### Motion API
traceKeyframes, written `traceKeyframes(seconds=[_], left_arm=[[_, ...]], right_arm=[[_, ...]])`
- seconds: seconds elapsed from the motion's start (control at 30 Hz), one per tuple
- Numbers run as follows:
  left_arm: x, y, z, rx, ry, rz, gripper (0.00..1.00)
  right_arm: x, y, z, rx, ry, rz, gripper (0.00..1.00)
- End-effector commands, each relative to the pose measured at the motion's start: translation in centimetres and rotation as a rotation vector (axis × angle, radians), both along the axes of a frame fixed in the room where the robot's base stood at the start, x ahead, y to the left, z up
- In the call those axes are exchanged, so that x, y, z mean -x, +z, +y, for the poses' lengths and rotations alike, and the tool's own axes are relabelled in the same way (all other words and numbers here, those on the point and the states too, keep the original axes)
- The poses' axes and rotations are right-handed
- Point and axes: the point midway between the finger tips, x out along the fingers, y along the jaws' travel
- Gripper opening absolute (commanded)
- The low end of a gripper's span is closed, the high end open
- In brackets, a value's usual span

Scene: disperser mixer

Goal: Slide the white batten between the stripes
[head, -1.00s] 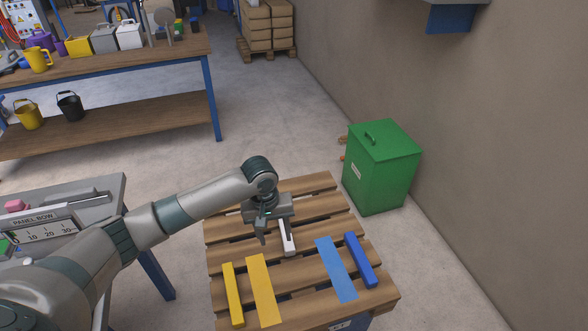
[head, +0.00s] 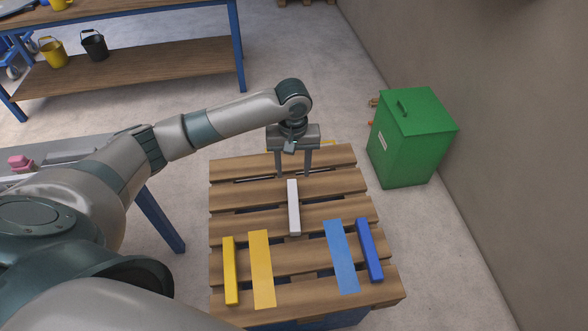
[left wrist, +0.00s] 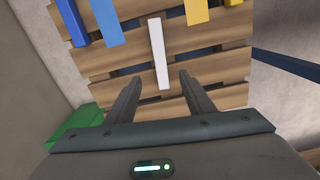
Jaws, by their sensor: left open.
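The white batten (head: 294,208) lies on the wooden pallet (head: 232,196), lengthwise toward me. It also shows in the left wrist view (left wrist: 158,54). The yellow stripe (head: 261,268) is nearer and to its left, and the blue stripe (head: 341,256) is nearer and to its right. My left gripper (head: 293,175) is open behind the batten's far end, with its fingers spread to either side of the batten's line. In the left wrist view the fingers (left wrist: 158,78) point toward the batten, with nothing held between them. My right gripper does not show.
A yellow batten (head: 231,270) lies left of the yellow stripe, and a blue batten (head: 369,250) lies right of the blue stripe. A green bin (head: 412,140) stands right of the pallet. A blue-framed workbench (head: 130,67) stands at the back left.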

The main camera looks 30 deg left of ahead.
Motion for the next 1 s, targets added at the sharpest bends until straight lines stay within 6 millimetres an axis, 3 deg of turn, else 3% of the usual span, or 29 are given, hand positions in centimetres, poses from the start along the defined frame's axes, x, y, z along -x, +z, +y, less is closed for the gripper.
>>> traceKeyframes(seconds=[0.37,1.0], left_arm=[[0.0,-2.2,0.0,0.0,0.001,0.002,0.48],[0.1,-12.3,0.0,-0.001,0.0,0.003,0.48]], right_arm=[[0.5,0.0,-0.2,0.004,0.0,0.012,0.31],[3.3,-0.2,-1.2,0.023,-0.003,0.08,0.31]])
